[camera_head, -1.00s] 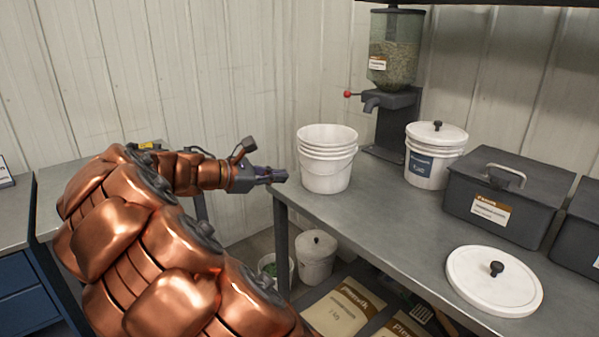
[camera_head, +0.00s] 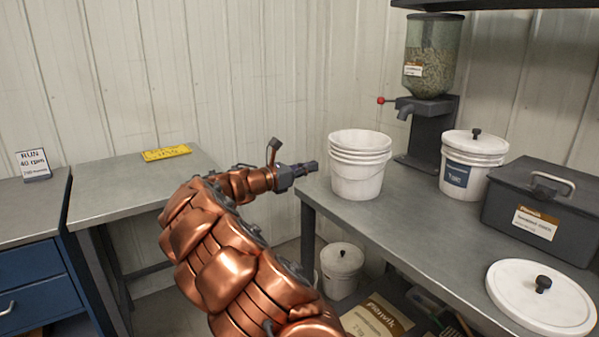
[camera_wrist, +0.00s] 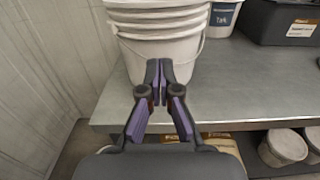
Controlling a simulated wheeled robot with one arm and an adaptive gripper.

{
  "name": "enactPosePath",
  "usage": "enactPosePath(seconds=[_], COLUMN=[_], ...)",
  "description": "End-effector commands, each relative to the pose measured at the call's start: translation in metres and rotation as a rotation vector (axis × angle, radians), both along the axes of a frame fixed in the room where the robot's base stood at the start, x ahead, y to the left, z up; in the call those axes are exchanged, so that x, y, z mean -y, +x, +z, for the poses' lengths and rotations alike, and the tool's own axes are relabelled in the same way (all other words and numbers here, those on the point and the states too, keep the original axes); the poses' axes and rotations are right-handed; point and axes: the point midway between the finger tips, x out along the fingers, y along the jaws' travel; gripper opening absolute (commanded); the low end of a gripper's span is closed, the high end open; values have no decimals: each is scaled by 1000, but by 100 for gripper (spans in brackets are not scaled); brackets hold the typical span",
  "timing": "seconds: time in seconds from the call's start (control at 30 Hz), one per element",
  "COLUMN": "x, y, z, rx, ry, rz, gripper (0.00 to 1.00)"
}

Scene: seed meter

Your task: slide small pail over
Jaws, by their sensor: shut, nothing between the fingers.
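A stack of open white pails (camera_head: 359,165) stands near the left end of the grey bench, left of and in front of the seed dispenser (camera_head: 431,80). A lidded white pail with a blue label (camera_head: 470,165) stands right of the dispenser. My gripper (camera_head: 312,167) is shut and empty, just left of the stack at the bench's left end. In the wrist view, my gripper's closed fingertips (camera_wrist: 159,66) overlap the lower edge of the pail stack (camera_wrist: 160,45); I cannot tell whether they touch it.
A black lidded box (camera_head: 540,205) and a loose white lid (camera_head: 541,297) lie on the right of the bench (camera_head: 400,215). The bench front before the stack is clear. A lidded pail (camera_head: 342,270) and a bag (camera_head: 376,318) sit below. A side table (camera_head: 120,190) holds a yellow object (camera_head: 167,153).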

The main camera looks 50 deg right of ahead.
Motion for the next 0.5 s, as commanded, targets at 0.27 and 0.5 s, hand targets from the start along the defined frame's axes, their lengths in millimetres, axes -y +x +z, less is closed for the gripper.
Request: enactPosePath(seconds=[0.27,0.5], x=[45,69], y=[-13,-20], z=[-1,0], rx=[-1,0], ry=[0,-1], rz=[-2,-2], gripper=[0,0])
